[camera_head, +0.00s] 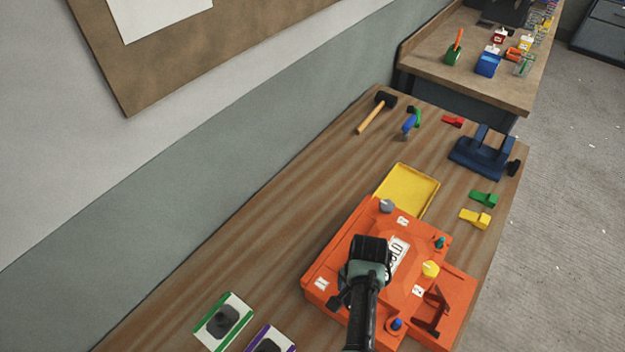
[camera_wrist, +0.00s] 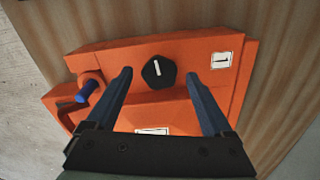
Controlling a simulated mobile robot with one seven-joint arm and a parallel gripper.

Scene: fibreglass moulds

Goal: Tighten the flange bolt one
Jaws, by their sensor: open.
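The orange mould (camera_head: 325,262) lies on the wooden bench. In the wrist view, a dark, faceted bolt head (camera_wrist: 158,72) with a white line across its top sits on the orange mould (camera_wrist: 115,62), beside a white label marked 1 (camera_wrist: 222,60). My gripper (camera_wrist: 159,77) is open, with one finger on each side of this bolt head and visible gaps between; whether the tips are level with it I cannot tell. In the head view my gripper (camera_head: 369,252) is over the mould, and its fingers and the bolt are hidden.
The mould also bears grey (camera_head: 386,205), teal (camera_head: 440,242), yellow (camera_head: 431,269) and blue (camera_head: 397,323) knobs. A yellow tray (camera_head: 410,188) lies behind it. A mallet (camera_head: 376,112), a blue vise-like fixture (camera_head: 482,155) and small clips lie farther back.

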